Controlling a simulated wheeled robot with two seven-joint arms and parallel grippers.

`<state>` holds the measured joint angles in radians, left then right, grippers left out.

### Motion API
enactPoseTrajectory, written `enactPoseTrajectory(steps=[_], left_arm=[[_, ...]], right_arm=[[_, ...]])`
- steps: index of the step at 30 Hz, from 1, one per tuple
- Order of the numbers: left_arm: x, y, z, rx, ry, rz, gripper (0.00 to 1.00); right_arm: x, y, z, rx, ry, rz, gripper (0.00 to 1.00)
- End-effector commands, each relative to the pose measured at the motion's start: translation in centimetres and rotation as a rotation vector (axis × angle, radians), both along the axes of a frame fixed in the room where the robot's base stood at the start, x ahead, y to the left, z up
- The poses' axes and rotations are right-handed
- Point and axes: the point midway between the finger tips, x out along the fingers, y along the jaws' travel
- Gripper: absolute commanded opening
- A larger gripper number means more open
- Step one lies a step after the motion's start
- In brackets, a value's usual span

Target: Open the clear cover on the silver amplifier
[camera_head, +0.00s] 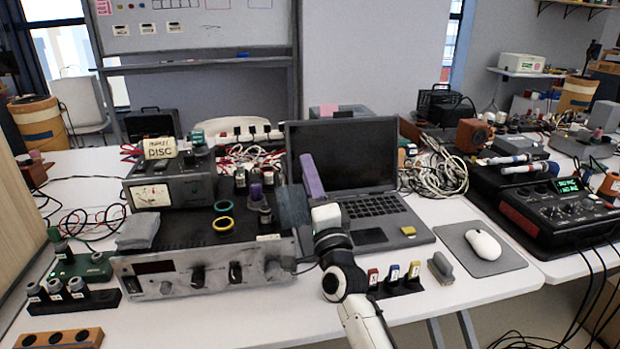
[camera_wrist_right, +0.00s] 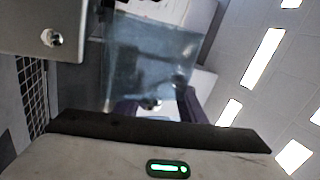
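The silver amplifier (camera_head: 190,282) stands at the front left of the white table, its knobbed front panel facing me. My right gripper (camera_head: 284,178) is above its right end, close to the laptop. In the right wrist view its two purple fingers (camera_wrist_right: 157,104) are apart. A bluish see-through panel (camera_wrist_right: 150,55), which looks like the clear cover, shows beyond and between them. I cannot tell whether the fingers touch it. My left gripper is out of view.
An open laptop (camera_head: 368,208) stands right behind my right wrist. A meter box (camera_head: 170,180) and coloured rings lie on or behind the amplifier. A rack of coloured switches (camera_head: 394,280) is just right of my forearm. A mouse (camera_head: 483,245) lies farther right.

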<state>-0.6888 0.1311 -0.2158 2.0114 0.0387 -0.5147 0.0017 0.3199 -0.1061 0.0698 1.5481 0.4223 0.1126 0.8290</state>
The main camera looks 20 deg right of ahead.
Motion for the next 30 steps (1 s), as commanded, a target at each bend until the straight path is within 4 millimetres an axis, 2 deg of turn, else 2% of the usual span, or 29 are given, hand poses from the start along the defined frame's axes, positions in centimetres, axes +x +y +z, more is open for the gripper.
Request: enactPoseTrajectory(steps=[1,9,15,26,29,30], left_arm=[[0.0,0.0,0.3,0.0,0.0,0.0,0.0],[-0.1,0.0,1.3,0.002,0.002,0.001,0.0],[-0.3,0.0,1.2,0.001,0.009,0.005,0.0],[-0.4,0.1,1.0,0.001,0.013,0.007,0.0],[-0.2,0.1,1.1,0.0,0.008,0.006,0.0],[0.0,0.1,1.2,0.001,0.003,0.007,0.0]], right_arm=[[0.0,0.0,1.1,0.003,-0.007,-0.002,0.36],[-0.1,-0.1,6.4,0.003,-0.008,-0.002,0.36],[0.0,-0.1,9.0,0.001,-0.006,-0.002,0.36],[0.0,-0.1,9.5,0.0,-0.002,-0.002,0.36],[-0.1,-0.2,9.1,-0.013,0.005,-0.004,0.21],[-0.2,-0.3,8.4,-0.036,0.018,-0.008,0.14]])
